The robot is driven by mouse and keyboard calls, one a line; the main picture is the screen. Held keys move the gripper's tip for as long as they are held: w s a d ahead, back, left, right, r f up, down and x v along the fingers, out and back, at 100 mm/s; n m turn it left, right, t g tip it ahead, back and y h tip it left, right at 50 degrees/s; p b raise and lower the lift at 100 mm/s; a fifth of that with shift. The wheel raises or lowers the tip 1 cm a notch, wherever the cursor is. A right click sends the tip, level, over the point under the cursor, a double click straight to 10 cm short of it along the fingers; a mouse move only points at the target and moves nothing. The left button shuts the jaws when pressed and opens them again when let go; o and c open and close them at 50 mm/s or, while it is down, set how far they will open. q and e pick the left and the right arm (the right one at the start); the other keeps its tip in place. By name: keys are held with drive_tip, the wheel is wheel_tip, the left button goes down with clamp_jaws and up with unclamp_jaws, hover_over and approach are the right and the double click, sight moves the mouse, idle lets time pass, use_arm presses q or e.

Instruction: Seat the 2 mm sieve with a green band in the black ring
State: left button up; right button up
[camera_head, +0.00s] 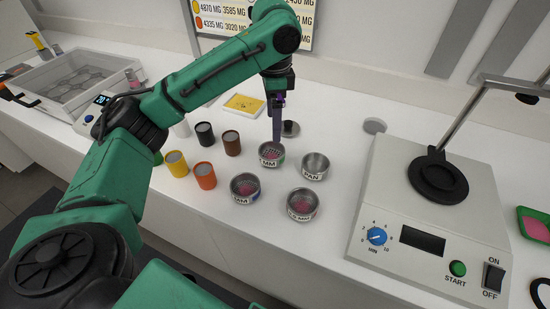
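The sieve with a green band (265,162) stands on the white counter among the other small cups, with its mesh and some pink material showing inside. Its label reads "MM", with the digit hard to read. My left gripper (277,138) points straight down at the far rim of this sieve. Its fingers overlap in this view, so I cannot tell whether they are open or grip the rim. The black ring (438,190) sits on top of the white shaker at the right, with no sieve on it. My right gripper is not in view.
Nearby stand a blue-banded sieve (245,189), another sieve (302,205) and the pan (315,167). Several coloured jars, including an orange one (205,176), stand to the left. The shaker (400,252) has a metal post rising behind the ring. A grey tray (80,75) is far left.

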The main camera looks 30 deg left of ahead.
use_arm(q)
hover_over(274, 157)
drive_tip(key=f, duration=0.4)
drive_tip(key=shift+s+f+b, duration=0.2)
drive_tip(key=shift+s+b, duration=0.1)
drive_tip(key=shift+b, duration=0.05)
drive_tip(key=f, duration=0.5)
drive_tip(key=shift+w+f+p, duration=0.25)
drive_tip(key=shift+p, duration=0.15)
drive_tip(key=shift+f, duration=0.45)
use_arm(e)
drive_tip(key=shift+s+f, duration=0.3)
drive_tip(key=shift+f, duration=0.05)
use_arm(q)
drive_tip(key=c, duration=1.1)
drive_tip(key=shift+c, duration=0.2)
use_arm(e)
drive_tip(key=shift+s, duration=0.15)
use_arm(q)
drive_tip(key=shift+r, duration=0.15)
